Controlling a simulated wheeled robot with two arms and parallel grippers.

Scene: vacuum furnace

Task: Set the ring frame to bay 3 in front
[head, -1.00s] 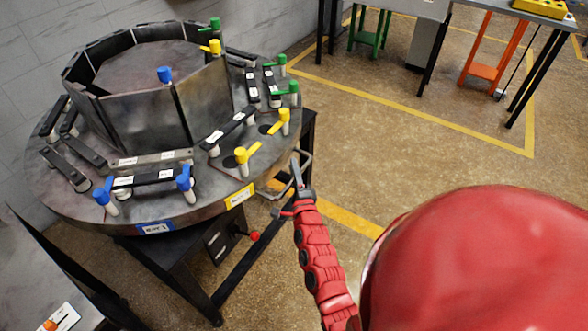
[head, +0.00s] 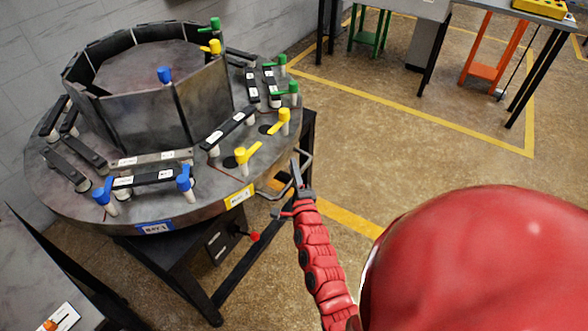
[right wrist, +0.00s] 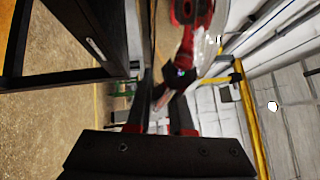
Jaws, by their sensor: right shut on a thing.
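The ring frame (head: 225,178) is a round grey metal turntable on a dark stand, in the head view's left half. A blue label that seems to read Bay 1 (head: 155,228) is on its near rim, and a yellow label (head: 239,196), blurred, is to its right. Green-handled clamps (head: 287,88) stand at the right rear; no label shows below them. My right gripper (head: 296,173) is shut on the metal loop handle (head: 305,157) at the ring's right edge. In the right wrist view, its fingers (right wrist: 158,105) show but the grip is unclear. My left gripper is out of view.
Panels form a raised wall (head: 150,105) on the ring, with blue and yellow clamps around it. A grey table (head: 40,270) is at lower left. Open floor (head: 400,140) lies to the right, with benches beyond. A red-knobbed lever (head: 254,236) is under the ring.

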